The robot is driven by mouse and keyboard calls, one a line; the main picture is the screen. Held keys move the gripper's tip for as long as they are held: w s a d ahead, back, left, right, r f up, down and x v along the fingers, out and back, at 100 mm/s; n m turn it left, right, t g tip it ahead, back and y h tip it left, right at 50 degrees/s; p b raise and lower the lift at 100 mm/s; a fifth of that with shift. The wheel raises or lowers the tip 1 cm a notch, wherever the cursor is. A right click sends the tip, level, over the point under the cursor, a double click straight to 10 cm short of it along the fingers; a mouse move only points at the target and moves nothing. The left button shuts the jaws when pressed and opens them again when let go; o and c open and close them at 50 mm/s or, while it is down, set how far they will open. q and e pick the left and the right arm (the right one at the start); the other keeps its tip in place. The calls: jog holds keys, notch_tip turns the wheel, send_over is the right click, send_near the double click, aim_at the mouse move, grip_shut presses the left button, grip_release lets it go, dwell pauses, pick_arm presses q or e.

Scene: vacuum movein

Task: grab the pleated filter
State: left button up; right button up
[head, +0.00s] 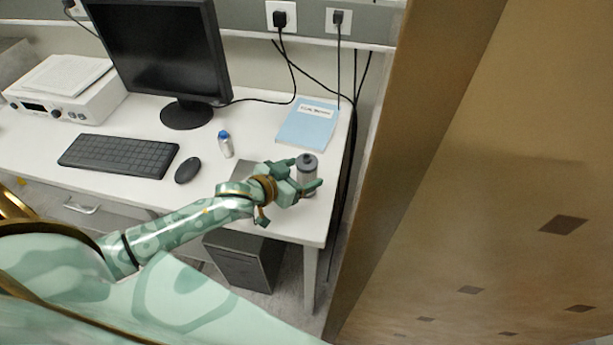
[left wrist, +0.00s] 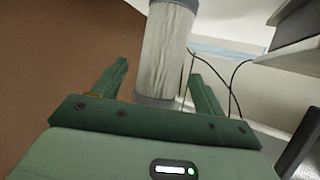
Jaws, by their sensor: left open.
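The pleated filter (head: 307,178) is a pale cylinder with a dark grey cap, standing upright near the right front corner of the white desk. In the left wrist view the filter (left wrist: 166,48) shows pale vertical pleats and a grey end ring. My left gripper (head: 302,174) is open, with a finger on either side of the filter in the head view. In the left wrist view the gripper (left wrist: 157,78) also has the filter between its fingers, with some room visible beside it. I cannot tell if either finger touches it. My right gripper is not in view.
On the desk (head: 130,192) are a small blue-capped bottle (head: 226,146), a mouse (head: 187,170), a keyboard (head: 118,156), a monitor (head: 160,50) and a blue booklet (head: 308,125). A tall brown panel (head: 425,120) stands right of the desk. Black cables hang behind the desk's right end.

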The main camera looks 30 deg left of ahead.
pick_arm(q)
jog(key=x, duration=0.4)
jog(key=shift+w+d, duration=0.1)
jog(key=shift+c, duration=0.6)
jog(key=c, duration=1)
jog(key=shift+r, duration=0.15)
